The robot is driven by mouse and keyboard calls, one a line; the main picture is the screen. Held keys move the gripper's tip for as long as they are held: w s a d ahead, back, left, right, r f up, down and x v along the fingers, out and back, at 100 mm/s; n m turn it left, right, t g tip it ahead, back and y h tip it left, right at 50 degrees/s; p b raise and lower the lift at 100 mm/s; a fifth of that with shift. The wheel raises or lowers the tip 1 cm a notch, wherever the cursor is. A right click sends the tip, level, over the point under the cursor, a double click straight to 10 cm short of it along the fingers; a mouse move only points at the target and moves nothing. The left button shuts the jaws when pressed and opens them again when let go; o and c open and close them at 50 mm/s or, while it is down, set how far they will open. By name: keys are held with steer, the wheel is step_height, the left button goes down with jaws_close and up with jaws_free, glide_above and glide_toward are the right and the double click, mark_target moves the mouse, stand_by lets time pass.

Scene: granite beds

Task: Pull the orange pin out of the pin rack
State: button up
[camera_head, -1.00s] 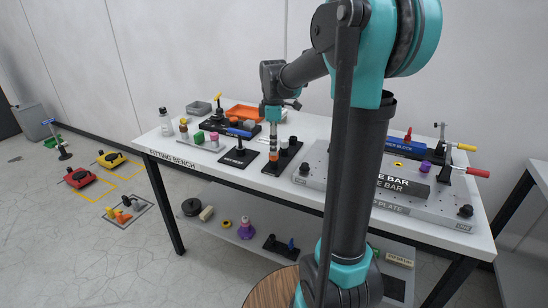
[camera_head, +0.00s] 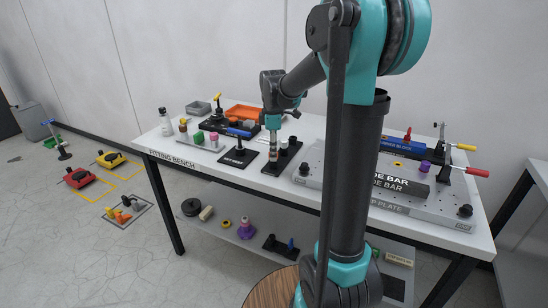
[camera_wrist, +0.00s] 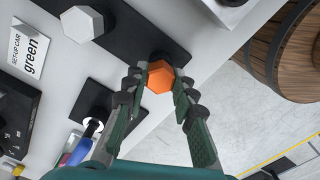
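The orange pin (camera_wrist: 160,77) shows in the wrist view as an orange hexagonal head at the end of a dark rack. My gripper (camera_wrist: 160,86) has one finger on each side of this head, very close to it. I cannot tell whether the fingers touch it. In the head view my gripper (camera_head: 271,160) points straight down over the near end of the black pin rack (camera_head: 285,165). The fingers mostly hide the orange pin there. A white hexagonal head (camera_wrist: 82,22) stands farther along the rack in the wrist view.
A small stand with a blue handle (camera_head: 238,133) is left of the rack, near a green-labelled card (camera_wrist: 30,52). A grey plate (camera_head: 430,203) with clamps lies to the right. An orange tray (camera_head: 243,112) is behind. The bench's front edge is close to the rack.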

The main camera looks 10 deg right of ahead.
jaws_close()
steer(key=shift+r, duration=0.75)
steer(key=shift+r, duration=2.15)
